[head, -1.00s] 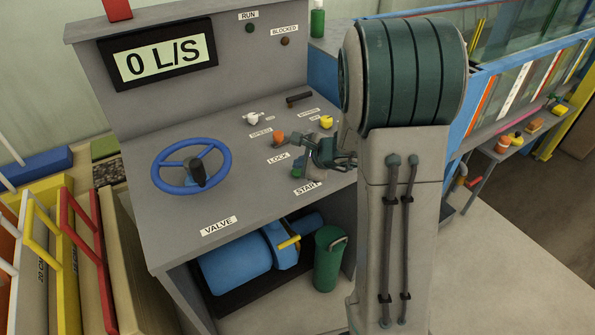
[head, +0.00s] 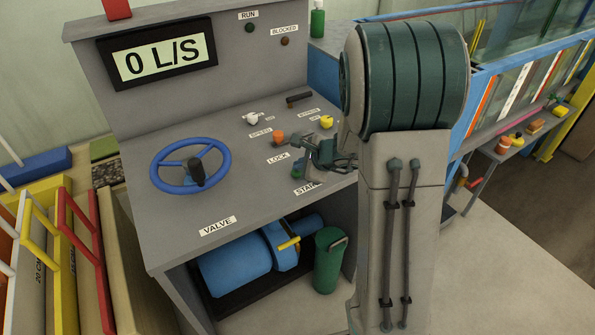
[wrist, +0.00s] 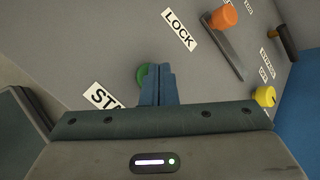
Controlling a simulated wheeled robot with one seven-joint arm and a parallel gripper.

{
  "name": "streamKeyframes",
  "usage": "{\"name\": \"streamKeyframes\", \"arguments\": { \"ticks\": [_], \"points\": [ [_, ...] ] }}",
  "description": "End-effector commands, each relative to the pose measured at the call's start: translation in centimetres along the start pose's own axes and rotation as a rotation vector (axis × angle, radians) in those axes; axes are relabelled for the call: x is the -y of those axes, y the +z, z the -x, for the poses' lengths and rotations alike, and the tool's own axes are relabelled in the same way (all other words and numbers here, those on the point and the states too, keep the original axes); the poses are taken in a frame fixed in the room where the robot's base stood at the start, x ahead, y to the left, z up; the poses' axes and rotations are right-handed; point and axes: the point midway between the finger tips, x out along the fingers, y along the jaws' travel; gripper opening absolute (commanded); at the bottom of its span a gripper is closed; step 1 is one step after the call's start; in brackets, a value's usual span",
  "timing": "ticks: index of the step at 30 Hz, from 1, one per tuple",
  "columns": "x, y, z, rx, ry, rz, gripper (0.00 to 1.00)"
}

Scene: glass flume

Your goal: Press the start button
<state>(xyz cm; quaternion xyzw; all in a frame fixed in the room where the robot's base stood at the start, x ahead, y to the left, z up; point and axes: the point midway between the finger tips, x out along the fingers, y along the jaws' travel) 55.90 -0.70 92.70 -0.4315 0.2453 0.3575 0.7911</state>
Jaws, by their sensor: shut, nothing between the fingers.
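The green start button (wrist: 142,77) shows in the wrist view beside the START label (wrist: 103,97), partly hidden behind my fingers. My gripper (wrist: 159,70) is shut and empty, its blue fingertips over the right part of the button. I cannot tell whether they touch it. The display (head: 162,61) reads 0 L/S. The RUN lamp (head: 251,28) looks dark green and unlit.
On the panel are the orange LOCK lever knob (wrist: 223,17), a yellow knob (wrist: 264,96), a black handle (head: 299,97), a white knob (head: 253,118) and the blue valve wheel (head: 184,144). The BLOCKED lamp (head: 286,41) looks dark brown.

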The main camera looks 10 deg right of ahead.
Motion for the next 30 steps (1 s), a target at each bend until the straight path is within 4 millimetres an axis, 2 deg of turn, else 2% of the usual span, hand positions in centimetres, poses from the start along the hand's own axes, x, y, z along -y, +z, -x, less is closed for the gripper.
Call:
{"name": "streamKeyframes", "arguments": {
  "ticks": [11, 23, 30],
  "points": [
    [-0.1, -0.1, -0.1, 0.0, 0.0, 0.0, 0.0],
    [0.8, 0.8, 1.2, 0.0, 0.0, 0.0, 0.0],
    [0.9, 0.9, 1.2, 0.0, 0.0, 0.0, 0.0]
  ]
}}
